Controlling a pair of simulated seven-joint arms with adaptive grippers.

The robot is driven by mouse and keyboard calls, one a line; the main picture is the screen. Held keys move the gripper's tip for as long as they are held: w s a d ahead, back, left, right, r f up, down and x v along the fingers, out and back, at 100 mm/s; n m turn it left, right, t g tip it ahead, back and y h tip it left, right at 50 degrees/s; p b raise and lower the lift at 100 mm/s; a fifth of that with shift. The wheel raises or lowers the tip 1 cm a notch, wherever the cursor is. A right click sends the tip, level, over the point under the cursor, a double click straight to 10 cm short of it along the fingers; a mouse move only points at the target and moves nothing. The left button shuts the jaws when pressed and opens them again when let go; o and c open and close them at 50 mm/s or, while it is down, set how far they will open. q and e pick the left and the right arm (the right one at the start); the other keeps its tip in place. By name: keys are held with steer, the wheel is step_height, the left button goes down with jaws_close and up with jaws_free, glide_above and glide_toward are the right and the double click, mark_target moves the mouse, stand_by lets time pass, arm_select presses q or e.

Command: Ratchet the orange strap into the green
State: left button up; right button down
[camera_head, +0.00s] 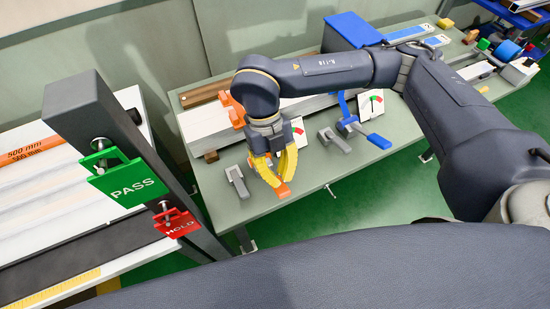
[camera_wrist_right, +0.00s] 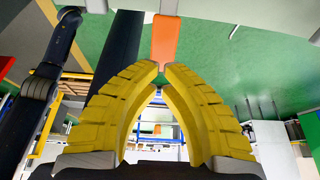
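The orange strap (camera_head: 235,110) crosses the pale profile stack on the green bench, partly hidden by my right arm. An orange handle (camera_head: 284,190) sticks out past my right gripper (camera_head: 276,180) toward the bench's front edge. In the right wrist view the same orange handle (camera_wrist_right: 164,42) meets the yellow fingertips (camera_wrist_right: 160,68), which are nearly together with its narrow end between them. The handle's link to the strap is hidden by the gripper. A white gauge card (camera_head: 299,132) with red and green marks stands just right of the gripper; its reading is too small to tell. My left gripper is not in view.
A blue strap with a blue handle (camera_head: 378,141) and a second gauge card (camera_head: 372,104) are to the right. Grey clamps (camera_head: 237,181) and (camera_head: 334,140) lie on the bench. A dark post with PASS (camera_head: 130,187) and HOLD (camera_head: 178,224) signs stands left.

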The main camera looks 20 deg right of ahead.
mark_target(282, 191)
steer(key=shift+x, duration=1.55)
steer(key=shift+f, duration=0.1)
steer(key=shift+x, duration=1.15)
steer(key=w+x, duration=0.1)
steer(key=x, duration=0.5)
steer(key=shift+f, duration=0.5)
steer(key=shift+s+a, duration=0.1)
steer(key=shift+a, duration=0.05)
steer(key=shift+r, duration=0.1)
steer(key=r, duration=0.4)
steer(key=s+r, duration=0.1)
steer(key=r, duration=0.9)
steer(key=shift+s, duration=0.35)
